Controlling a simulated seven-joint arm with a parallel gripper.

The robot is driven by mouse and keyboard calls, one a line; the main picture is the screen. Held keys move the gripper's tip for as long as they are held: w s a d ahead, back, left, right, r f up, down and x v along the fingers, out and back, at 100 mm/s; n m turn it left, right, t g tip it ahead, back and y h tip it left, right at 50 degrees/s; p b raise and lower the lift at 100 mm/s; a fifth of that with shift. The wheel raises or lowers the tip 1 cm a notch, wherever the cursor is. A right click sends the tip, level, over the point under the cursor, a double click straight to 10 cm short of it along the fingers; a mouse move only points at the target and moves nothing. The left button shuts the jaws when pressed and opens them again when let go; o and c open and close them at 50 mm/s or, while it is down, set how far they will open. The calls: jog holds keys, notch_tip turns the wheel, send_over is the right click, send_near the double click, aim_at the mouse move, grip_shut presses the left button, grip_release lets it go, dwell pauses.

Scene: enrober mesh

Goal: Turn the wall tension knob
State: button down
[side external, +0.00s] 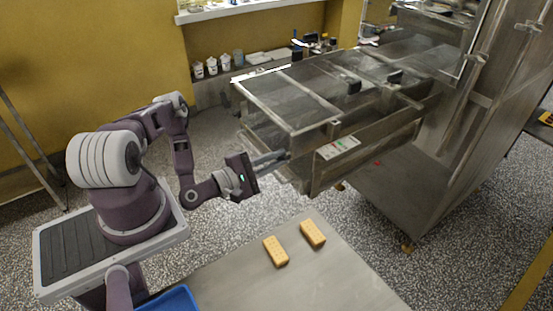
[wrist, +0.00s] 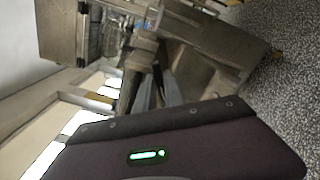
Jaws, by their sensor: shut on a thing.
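My gripper (side external: 286,156) reaches level from the left to the near left end of the steel enrober (side external: 322,170). Its two long grey fingers lie close together, with their tips at the side wall of the machine. In the wrist view my gripper (wrist: 159,72) points at the same steel wall. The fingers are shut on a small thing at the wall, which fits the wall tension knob. The knob itself is hidden by the fingertips, and its turn angle cannot be told.
Mesh trays (side external: 290,95) top the enrober, and a label plate (side external: 338,147) is on its front. Two tan biscuit-like blocks (side external: 276,251) (side external: 313,233) lie on the steel table (side external: 235,285) below. A blue tray (side external: 172,300) is at the table's left. Speckled floor is open behind my arm.

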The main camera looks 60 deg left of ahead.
jog(key=m, duration=0.4)
jog(key=shift+m, duration=5.7)
jog(key=c, duration=1.5)
grip_release()
